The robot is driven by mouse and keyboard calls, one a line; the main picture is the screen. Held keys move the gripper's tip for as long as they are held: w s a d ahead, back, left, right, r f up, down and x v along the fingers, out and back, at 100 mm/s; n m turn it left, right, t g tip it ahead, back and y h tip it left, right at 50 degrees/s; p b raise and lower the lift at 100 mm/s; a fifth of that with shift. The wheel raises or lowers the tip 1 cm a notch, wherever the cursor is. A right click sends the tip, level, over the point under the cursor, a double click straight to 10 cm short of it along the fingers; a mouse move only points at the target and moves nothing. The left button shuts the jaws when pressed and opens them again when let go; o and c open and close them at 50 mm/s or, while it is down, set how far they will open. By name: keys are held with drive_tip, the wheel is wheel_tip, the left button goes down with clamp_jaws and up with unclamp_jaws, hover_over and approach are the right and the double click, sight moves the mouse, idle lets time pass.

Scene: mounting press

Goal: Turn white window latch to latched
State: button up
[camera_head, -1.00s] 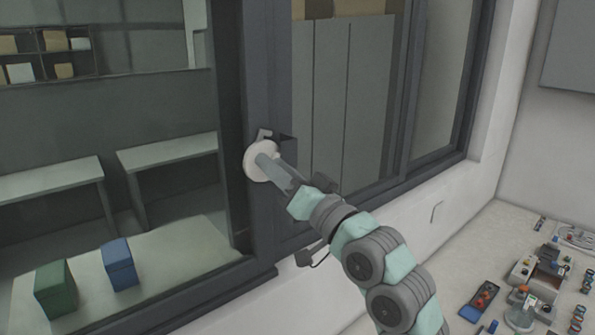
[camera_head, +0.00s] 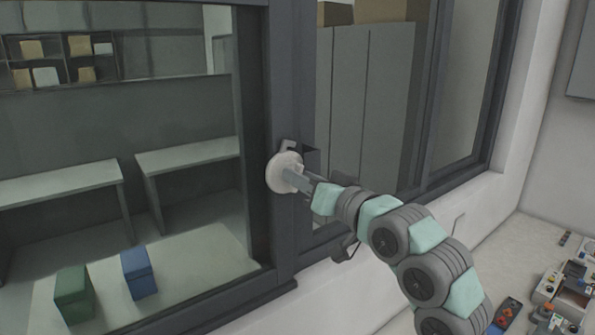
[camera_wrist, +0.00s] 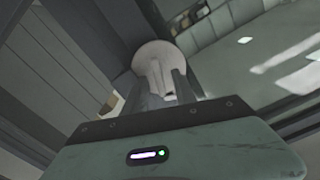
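The white window latch (camera_head: 281,174) is a round disc with a raised grip, mounted on the dark vertical window frame. In the wrist view the disc (camera_wrist: 150,52) lies straight ahead, and its raised grip (camera_wrist: 157,76) points down toward my gripper. My gripper (camera_head: 297,181) is at the latch, coming from the lower right. In the wrist view my two grey fingers (camera_wrist: 162,92) stand apart, one on each side of the grip. A narrow dark gap shows near the right finger. Whether both fingers press on the grip cannot be told.
A grey hooked piece (camera_head: 289,146) sits on the frame just above the disc. The window sill and white wall (camera_head: 350,290) lie below. A bench with small parts (camera_head: 560,300) is at the lower right. Blue (camera_head: 139,273) and green (camera_head: 74,293) boxes show behind the glass.

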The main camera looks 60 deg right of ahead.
drive_tip(key=shift+x, duration=0.9)
drive_tip(key=shift+c, duration=0.2)
clamp_jaws()
idle(0.7)
